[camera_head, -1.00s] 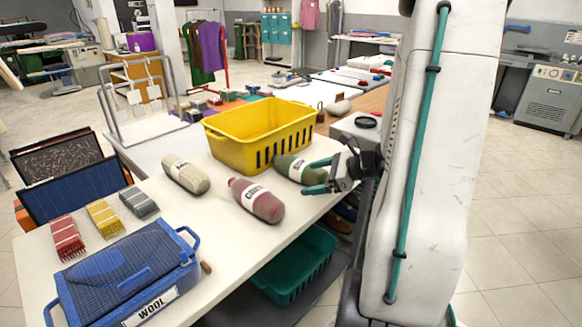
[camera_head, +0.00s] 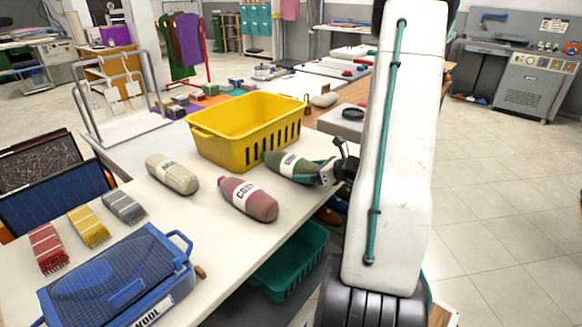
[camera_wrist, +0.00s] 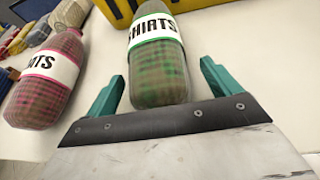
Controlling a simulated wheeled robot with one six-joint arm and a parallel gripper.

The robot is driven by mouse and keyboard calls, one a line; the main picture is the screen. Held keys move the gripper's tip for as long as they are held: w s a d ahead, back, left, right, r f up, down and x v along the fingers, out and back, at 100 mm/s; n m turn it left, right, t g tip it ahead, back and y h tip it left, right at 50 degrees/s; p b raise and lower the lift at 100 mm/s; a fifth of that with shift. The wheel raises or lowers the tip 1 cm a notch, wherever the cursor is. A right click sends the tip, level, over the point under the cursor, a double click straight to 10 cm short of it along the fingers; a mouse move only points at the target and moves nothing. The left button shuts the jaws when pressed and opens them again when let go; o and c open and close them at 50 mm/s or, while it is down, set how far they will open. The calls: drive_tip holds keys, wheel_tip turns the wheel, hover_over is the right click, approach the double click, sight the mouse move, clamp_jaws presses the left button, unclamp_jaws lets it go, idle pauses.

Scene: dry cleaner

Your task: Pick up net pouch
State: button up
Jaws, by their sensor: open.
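A green net pouch (camera_head: 291,166) with a white label lies on the white table in front of the yellow basket. It shows in the wrist view (camera_wrist: 158,72) with the label SHIRTS. My gripper (camera_head: 318,172) is at its near end. In the wrist view my gripper (camera_wrist: 160,80) is open, with one teal finger on each side of the pouch's near end and gaps to both. A red net pouch (camera_head: 248,199) lies to the left, and also shows in the wrist view (camera_wrist: 42,90). A beige net pouch (camera_head: 173,174) lies farther left.
The yellow basket (camera_head: 245,135) stands just behind the green pouch. A blue mesh bag (camera_head: 120,275) and red, yellow and grey folded cloths (camera_head: 88,226) are at the left. A green crate (camera_head: 287,264) sits below the table edge.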

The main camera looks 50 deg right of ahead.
drive_tip(key=shift+x, duration=0.75)
drive_tip(key=c, duration=1.3)
drive_tip(key=shift+o, duration=0.2)
drive_tip(key=shift+r, duration=0.15)
